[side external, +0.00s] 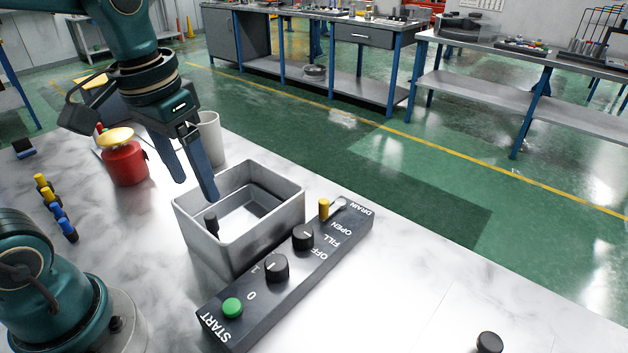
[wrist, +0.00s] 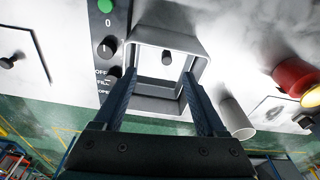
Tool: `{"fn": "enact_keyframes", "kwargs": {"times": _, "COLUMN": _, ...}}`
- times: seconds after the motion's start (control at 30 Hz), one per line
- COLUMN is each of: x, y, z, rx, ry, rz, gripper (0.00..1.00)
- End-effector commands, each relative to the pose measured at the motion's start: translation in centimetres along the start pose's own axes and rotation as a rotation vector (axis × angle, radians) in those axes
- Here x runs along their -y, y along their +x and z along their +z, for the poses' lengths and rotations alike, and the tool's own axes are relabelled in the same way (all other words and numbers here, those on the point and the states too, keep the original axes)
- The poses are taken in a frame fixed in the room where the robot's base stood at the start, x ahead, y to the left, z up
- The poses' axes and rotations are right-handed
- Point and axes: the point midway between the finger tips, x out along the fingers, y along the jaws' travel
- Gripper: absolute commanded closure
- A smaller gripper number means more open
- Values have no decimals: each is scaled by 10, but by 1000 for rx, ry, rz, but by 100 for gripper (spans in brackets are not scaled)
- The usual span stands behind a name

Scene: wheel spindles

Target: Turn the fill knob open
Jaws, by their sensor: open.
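The fill knob (side external: 303,237) is a round black knob on the dark control panel (side external: 222,325), beside the labels OFF, FILL and OPEN. I cannot tell exactly which label it points at. In the wrist view the knob (wrist: 115,73) is left of my left finger and partly hidden by it. My gripper (side external: 198,190) is open and empty, fingers pointing down above the grey tank, up and left of the knob in the side view. In the wrist view its fingertips (wrist: 160,73) frame the tank and touch nothing that I can make out.
The open grey tank (side external: 235,245) stands right against the panel. The panel also carries a green START button (side external: 232,308), a 0/1 knob (side external: 276,268) and a yellow-tipped drain lever (side external: 324,209). A red can (side external: 124,163) and a white cup (side external: 209,138) stand behind.

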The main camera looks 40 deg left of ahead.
Motion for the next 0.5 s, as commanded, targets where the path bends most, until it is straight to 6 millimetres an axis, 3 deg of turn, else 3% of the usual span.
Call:
{"fn": "enact_keyframes", "kwargs": {"times": 0.37, "x": 12, "y": 12, "z": -19, "rx": 139, "ry": -44, "rz": 1, "gripper": 26}}
{"fn": "enact_keyframes", "kwargs": {"times": 0.5, "x": 12, "y": 32, "z": -15, "rx": 146, "ry": -44, "rz": 1, "gripper": 26}}
